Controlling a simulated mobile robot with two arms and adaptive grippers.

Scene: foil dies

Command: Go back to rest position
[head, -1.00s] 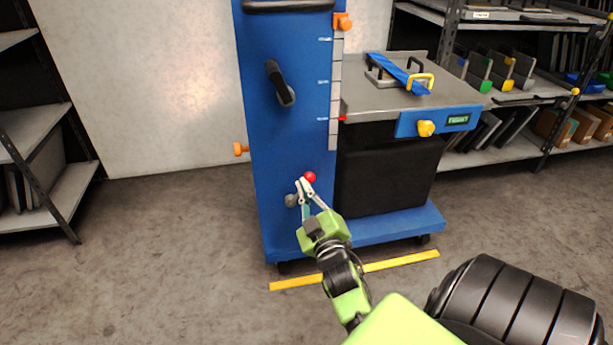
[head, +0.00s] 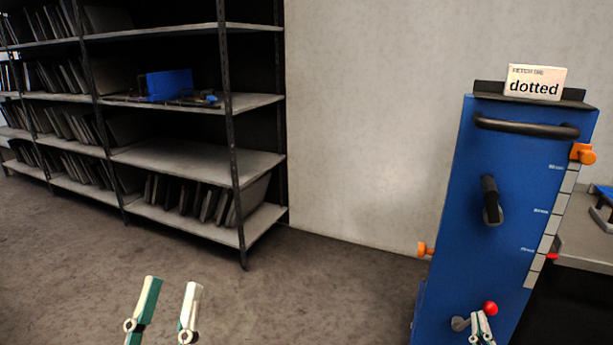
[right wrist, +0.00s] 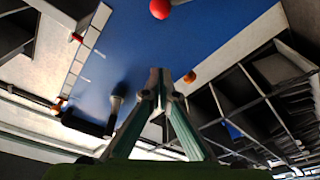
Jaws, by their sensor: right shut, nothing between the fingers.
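My left gripper (head: 162,305) shows at the bottom left of the head view, its two fingers apart with nothing between them. My right gripper (head: 481,325) is at the bottom right, by the lower front of the blue cart (head: 500,200). It is shut and empty, just below the red ball knob (head: 490,308). In the right wrist view its fingertips (right wrist: 160,75) meet against the blue panel (right wrist: 150,45), and the red knob (right wrist: 160,8) lies beyond them. The head view does not show clearly whether the fingers touch the knob.
A shelf rack (head: 200,155) with dark upright plates and a blue item (head: 168,85) stands at the left. A card reading "dotted" (head: 535,82) sits on the cart's top. A black handle (head: 491,200) and orange knobs (head: 424,249) stick out. The floor (head: 310,300) between is clear.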

